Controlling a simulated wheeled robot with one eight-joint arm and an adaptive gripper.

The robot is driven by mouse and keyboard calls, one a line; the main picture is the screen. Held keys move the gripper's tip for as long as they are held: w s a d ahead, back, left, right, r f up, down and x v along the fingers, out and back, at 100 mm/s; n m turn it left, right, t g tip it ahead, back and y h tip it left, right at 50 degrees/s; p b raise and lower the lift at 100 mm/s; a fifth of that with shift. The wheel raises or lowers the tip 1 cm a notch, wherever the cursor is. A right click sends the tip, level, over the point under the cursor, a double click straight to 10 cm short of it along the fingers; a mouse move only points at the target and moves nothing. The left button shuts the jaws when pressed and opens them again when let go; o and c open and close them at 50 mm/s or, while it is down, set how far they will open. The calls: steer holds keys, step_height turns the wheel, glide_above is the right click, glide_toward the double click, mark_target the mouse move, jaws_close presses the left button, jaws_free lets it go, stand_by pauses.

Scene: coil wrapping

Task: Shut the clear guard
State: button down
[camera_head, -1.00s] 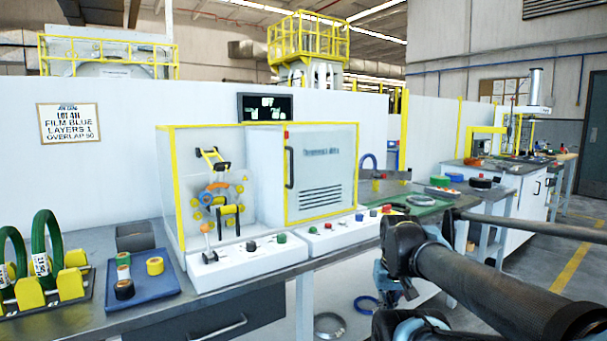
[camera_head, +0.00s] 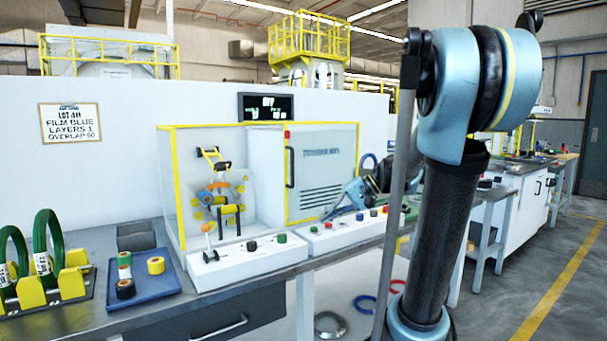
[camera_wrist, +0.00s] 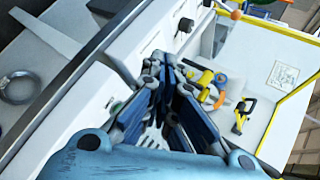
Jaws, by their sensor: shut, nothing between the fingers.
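The clear guard (camera_head: 322,158) is a yellow-framed see-through panel with a dark upright handle (camera_head: 289,167) at its left edge. It stands across the white vented cabinet on the right half of the wrapping machine. The bay with the orange ring and yellow rollers (camera_head: 222,198) is uncovered at the front. My gripper (camera_head: 337,208) is at the guard's lower right, above the control box, partly hidden by my arm. In the wrist view my gripper (camera_wrist: 168,64) is shut and empty, with the rollers (camera_wrist: 207,82) beyond it. I cannot tell whether it touches anything.
Control boxes with coloured knobs (camera_head: 240,250) line the bench front. A blue tray (camera_head: 145,283) with tape rolls and a rack (camera_head: 75,282) with green coils stand left. A display (camera_head: 266,107) is above the machine. My raised arm hides part of the right bench.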

steer(key=w+r+y, duration=0.3)
steer(key=w+r, duration=0.2)
steer(key=w, duration=0.3)
steer(key=n+g+y, duration=0.1)
steer(key=y, duration=0.3)
glide_toward(301, 165)
steer(key=s+f, duration=0.2)
steer(key=s, duration=0.2)
steer(key=a, duration=0.9)
steer(key=shift+s+r, duration=0.25)
steer(key=shift+s, duration=0.05)
